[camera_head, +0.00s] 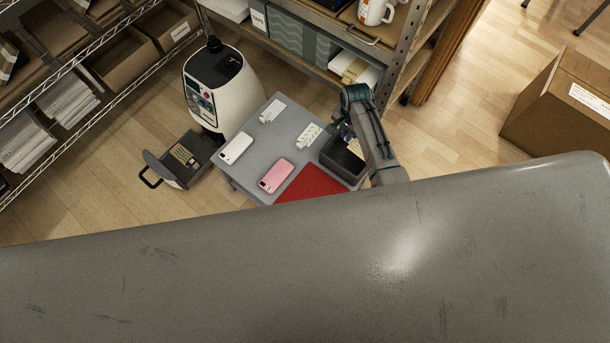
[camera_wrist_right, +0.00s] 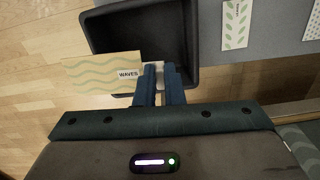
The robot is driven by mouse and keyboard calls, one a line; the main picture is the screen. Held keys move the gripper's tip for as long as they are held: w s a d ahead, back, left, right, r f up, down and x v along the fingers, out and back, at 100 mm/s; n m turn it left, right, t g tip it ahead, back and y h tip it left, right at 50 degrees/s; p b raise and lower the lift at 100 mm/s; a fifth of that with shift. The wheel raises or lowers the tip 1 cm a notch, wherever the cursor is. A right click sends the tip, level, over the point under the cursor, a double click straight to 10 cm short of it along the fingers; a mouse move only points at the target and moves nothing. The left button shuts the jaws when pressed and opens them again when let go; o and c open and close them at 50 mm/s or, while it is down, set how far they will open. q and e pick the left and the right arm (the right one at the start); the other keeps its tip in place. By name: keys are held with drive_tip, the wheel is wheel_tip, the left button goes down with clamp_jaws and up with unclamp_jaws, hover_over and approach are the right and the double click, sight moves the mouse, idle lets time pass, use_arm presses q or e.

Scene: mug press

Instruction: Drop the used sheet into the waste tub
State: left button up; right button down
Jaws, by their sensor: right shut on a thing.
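The used sheet (camera_wrist_right: 95,72), cream with green waves and a "WAVES" label, is held at its white end between the fingers of my right gripper (camera_wrist_right: 159,72) in the right wrist view. It lies above the near-left part of the dark waste tub (camera_wrist_right: 185,20), with its left end reaching past the rim. In the head view the tub (camera_head: 337,166) stands at the right end of the grey table, and my right arm comes over it. There the gripper and the sheet are mostly hidden by the arm. My left gripper is out of view.
The grey table (camera_head: 252,138) also bears a white phone case (camera_head: 235,149), a pink one (camera_head: 276,175), a leaf-patterned sheet (camera_head: 309,134), another sheet (camera_head: 272,112) and a red mat (camera_head: 312,184). A white press (camera_head: 237,103) with an open drawer (camera_head: 166,170) stands left. Shelves stand behind.

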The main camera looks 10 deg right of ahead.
idle(0.3)
drive_tip(key=c, duration=1.5)
unclamp_jaws()
drive_tip(key=shift+o, duration=0.2)
